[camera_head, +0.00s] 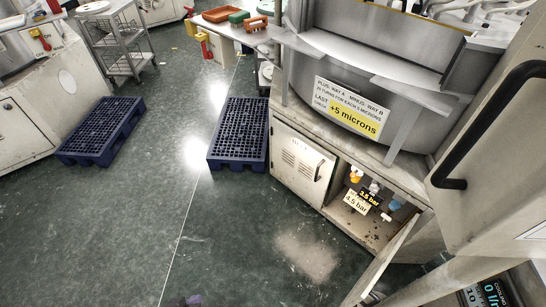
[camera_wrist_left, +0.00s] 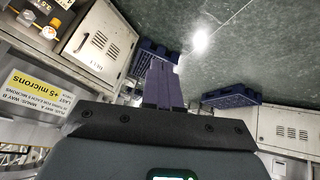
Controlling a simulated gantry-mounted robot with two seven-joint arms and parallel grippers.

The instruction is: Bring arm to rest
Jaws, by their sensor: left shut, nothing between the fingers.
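My left gripper (camera_wrist_left: 163,80) shows in the left wrist view with its two purple fingers together and nothing between them. In the head view only a small purple tip of the left gripper (camera_head: 193,300) shows at the bottom edge, over the green floor. The rest of that arm is out of the head view. The gripper appears clear of the machine and pallets. My right gripper is in neither view.
A lapping machine (camera_head: 345,105) stands at the right, its lower cabinet's door (camera_head: 385,262) open into the floor space. Two blue pallets, one at left (camera_head: 103,130) and one mid-floor (camera_head: 238,133), lie behind. A steel trolley (camera_head: 115,40) stands back left. The front floor is clear.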

